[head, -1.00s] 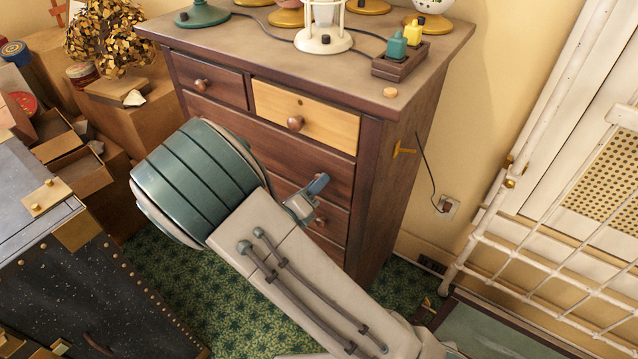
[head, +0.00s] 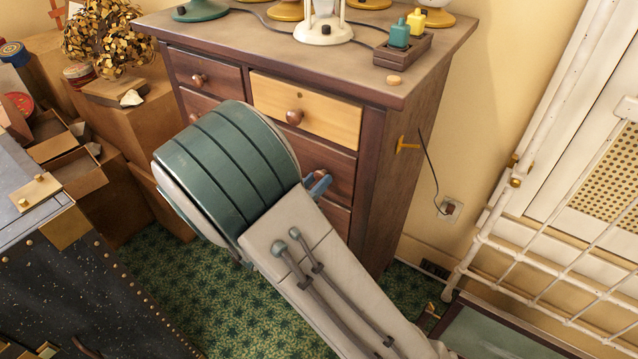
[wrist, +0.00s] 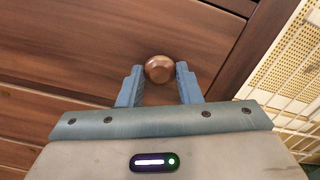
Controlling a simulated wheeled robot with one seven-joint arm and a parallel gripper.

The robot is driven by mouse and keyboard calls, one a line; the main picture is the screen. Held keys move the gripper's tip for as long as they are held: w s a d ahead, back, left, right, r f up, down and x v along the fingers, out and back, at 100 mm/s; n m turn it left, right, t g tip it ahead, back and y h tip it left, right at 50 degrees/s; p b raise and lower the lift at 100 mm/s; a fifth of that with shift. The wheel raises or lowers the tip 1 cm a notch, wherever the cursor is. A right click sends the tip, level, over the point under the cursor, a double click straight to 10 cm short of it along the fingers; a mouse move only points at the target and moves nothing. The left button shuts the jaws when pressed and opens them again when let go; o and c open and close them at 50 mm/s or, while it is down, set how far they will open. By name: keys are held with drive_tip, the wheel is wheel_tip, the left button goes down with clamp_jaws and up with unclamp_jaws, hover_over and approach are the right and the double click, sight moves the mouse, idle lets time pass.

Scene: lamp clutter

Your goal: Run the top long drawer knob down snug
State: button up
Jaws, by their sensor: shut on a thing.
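The dresser's top long drawer (head: 335,165) is dark reddish wood, below the two small upper drawers, and is largely hidden by my arm in the head view. In the wrist view a round brown wooden knob (wrist: 159,68) sits between the two blue fingertips, in front of a dark drawer face. My gripper (head: 319,184) is shut on this knob, at the right part of the long drawer.
A pale wood small drawer (head: 305,108) with its own knob (head: 294,117) is just above. Lamps and a small box with bottles (head: 402,48) stand on the dresser top. A yellow hook (head: 408,146) sticks out of the dresser's right side. A white bed frame (head: 520,190) stands at right.

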drive_tip(key=o, duration=0.5)
drive_tip(key=shift+d, duration=0.1)
drive_tip(key=p+v, duration=0.1)
drive_tip(key=v, duration=0.4)
drive_tip(key=shift+p, duration=0.35)
